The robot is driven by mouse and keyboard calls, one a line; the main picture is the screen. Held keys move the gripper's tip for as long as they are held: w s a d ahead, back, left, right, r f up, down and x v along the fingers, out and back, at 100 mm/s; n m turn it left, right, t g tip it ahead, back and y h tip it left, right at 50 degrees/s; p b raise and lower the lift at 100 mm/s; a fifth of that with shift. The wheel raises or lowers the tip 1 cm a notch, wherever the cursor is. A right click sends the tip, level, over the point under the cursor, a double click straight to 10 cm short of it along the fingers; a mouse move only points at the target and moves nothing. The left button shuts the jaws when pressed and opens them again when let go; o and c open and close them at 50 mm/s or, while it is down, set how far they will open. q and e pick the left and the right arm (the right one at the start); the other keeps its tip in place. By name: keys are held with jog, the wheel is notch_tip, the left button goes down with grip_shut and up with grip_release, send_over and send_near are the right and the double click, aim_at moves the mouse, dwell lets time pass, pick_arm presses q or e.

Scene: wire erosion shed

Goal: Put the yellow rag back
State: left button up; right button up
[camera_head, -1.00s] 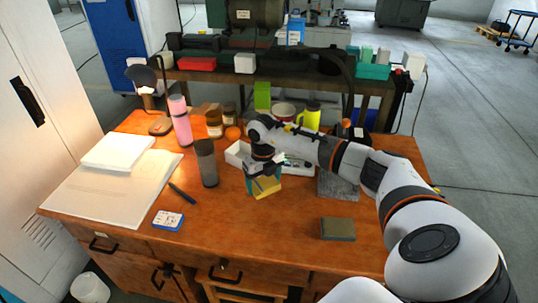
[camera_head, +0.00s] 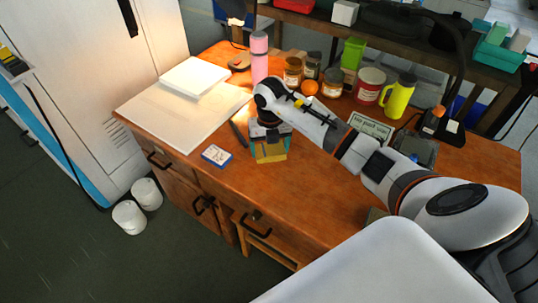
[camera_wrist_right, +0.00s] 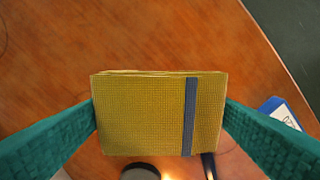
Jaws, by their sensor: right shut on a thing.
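The yellow rag (camera_head: 270,154) is a folded square with a blue stripe, held in my right gripper (camera_head: 269,148) over the wooden desk. In the right wrist view the rag (camera_wrist_right: 145,115) fills the space between the two teal fingers of the gripper (camera_wrist_right: 160,118), which press on its side edges. Bare desk shows around it there. Whether the rag touches the desk is hard to tell. My left gripper is not in view.
A blue-and-white box (camera_head: 216,156) and a dark pen (camera_head: 238,133) lie left of the gripper. A large white sheet (camera_head: 180,115) covers the desk's left. The desk's front edge is close.

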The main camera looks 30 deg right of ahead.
aim_at(271, 148)
jog(key=shift+f, duration=0.35)
notch_tip(271, 148, down, 3)
jog(key=shift+f, duration=0.25)
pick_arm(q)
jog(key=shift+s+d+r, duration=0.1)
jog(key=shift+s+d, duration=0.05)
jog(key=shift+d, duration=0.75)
pick_arm(e)
jog(key=shift+d+f, duration=0.1)
jog(key=o, duration=0.9)
jog(key=shift+c, duration=0.2)
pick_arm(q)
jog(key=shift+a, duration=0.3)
pick_arm(e)
jog(key=shift+r, duration=0.3)
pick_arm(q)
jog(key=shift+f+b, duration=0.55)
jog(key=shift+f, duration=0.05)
pick_arm(e)
notch_tip(271, 148, up, 12)
jog(key=shift+f, duration=0.15)
